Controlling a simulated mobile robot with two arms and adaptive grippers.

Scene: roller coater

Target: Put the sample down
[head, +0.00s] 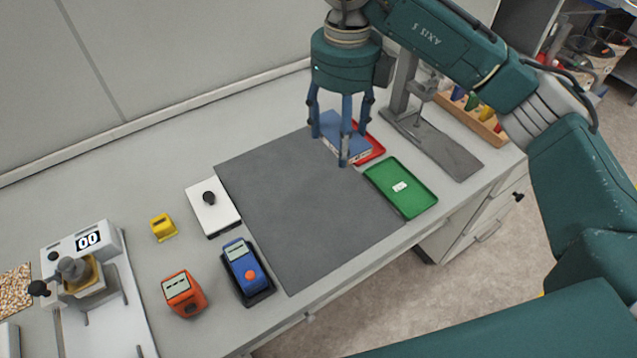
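A flat blue block with a pale printed front edge (345,140), which may be the sample, is over a red tray (375,154) at the back right of the bench. My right gripper (341,148) points straight down with its blue fingers around the block. One finger stands in front of the block's near edge. I cannot tell whether the fingers press on it, or whether it rests on the tray or hangs just above. A green tray (421,203) with a small white piece (399,187) lies in front of the red one. My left gripper is not in view.
A dark grey mat (300,210) lies clear at mid-bench. A metal stand (450,150) and wooden rack (485,128) are right of the trays. A white box (212,213), yellow block (163,228), orange device (184,296), blue device (243,265) and white machine (105,240) are left.

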